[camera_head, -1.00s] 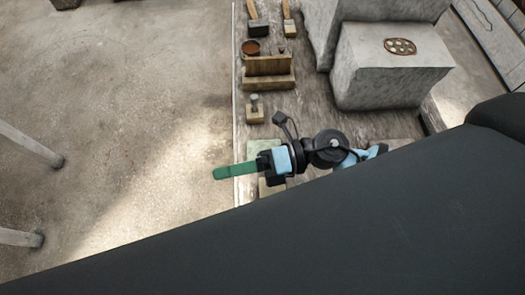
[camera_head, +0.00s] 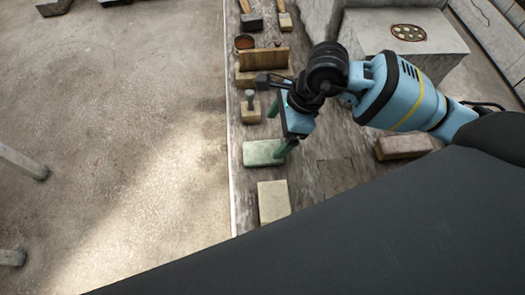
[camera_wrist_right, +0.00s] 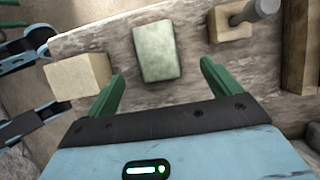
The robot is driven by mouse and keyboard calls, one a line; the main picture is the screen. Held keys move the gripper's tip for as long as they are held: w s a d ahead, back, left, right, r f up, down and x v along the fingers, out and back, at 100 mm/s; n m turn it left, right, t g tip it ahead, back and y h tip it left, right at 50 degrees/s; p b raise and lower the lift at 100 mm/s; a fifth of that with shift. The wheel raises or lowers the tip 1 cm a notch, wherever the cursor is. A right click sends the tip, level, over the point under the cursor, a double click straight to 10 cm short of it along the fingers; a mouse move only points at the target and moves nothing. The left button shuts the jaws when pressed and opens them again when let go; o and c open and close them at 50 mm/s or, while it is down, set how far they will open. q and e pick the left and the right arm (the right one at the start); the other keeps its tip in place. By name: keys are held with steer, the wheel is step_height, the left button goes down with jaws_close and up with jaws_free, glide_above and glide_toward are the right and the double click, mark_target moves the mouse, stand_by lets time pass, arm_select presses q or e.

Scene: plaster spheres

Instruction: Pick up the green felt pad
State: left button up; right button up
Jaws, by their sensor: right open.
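The green felt pad (camera_head: 264,153) is a pale green, flat block lying near the left edge of the worktable. It also shows in the right wrist view (camera_wrist_right: 155,52), upper centre, lying flat. My right gripper (camera_head: 276,133) is open and empty above the table beside the pad, with one green finger overlapping the pad's right end in the head view. In the right wrist view my right gripper's fingers (camera_wrist_right: 162,70) stand apart, one either side of the pad's near end in the picture. I cannot tell the exact height. My left gripper does not show in the head view.
A cream block (camera_head: 273,201) lies close to the pad. A wooden block with a grey peg (camera_head: 250,107) stands on its other side. A wooden holder (camera_head: 262,66), a brick (camera_head: 403,146) and a large stone block (camera_head: 405,38) stand on the worktable (camera_head: 310,185).

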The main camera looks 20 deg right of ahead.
mark_target(262, 152)
steer(key=shift+x, duration=1.25)
steer(key=x, duration=0.2)
steer(key=b+x, duration=0.1)
steer(key=x, duration=0.2)
steer(key=shift+s+a+r, duration=0.15)
steer(key=shift+s+a, duration=0.05)
steer(key=shift+s, duration=0.1)
steer(key=shift+a, duration=0.1)
steer(key=shift+f, duration=0.25)
